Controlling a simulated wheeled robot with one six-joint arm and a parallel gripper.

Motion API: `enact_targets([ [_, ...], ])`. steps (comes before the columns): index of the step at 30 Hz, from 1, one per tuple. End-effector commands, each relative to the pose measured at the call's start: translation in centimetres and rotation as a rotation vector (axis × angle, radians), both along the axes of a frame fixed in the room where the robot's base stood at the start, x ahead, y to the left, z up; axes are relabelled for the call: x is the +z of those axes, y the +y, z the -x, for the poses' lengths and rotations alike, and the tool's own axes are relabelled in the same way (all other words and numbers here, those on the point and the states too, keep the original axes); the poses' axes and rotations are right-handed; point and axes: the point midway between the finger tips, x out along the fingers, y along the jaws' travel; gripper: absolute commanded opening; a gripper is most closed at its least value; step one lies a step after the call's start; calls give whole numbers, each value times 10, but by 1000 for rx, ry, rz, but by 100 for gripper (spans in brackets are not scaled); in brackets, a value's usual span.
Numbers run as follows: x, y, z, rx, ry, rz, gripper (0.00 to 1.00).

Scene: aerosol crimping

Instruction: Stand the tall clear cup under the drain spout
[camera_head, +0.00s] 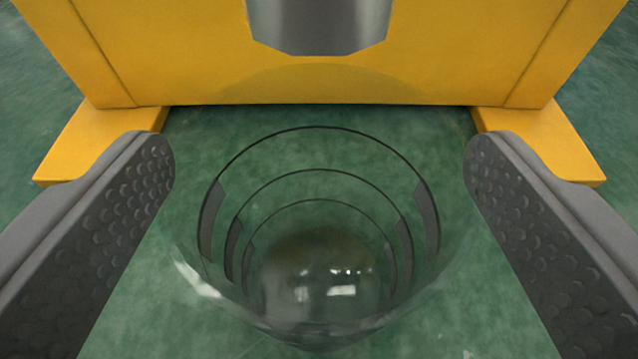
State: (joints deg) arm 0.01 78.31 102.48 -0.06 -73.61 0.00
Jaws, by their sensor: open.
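The tall clear cup (322,262) stands upright on the green floor, at the lower middle of the view, with its open rim toward me. Dark rings show on its wall. My gripper (320,165) is open, with one dimpled grey finger on each side of the cup. A gap shows between each finger and the cup, so neither appears to touch it. A grey metal spout (320,25) hangs at the top middle, in front of a yellow body. The cup is on my side of the spout in the picture. The spout's upper part is cut off by the frame edge.
The yellow machine body (200,60) spans the top of the view. Its two yellow feet (95,145) and (540,140) reach toward me on the left and right. Bare green floor (320,115) lies between the feet, beyond the cup.

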Motion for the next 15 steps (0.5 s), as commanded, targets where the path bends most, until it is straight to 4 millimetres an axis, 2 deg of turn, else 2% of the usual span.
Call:
enact_targets([
  [15, 27, 0, 88, 0, 2, 0, 84],
])
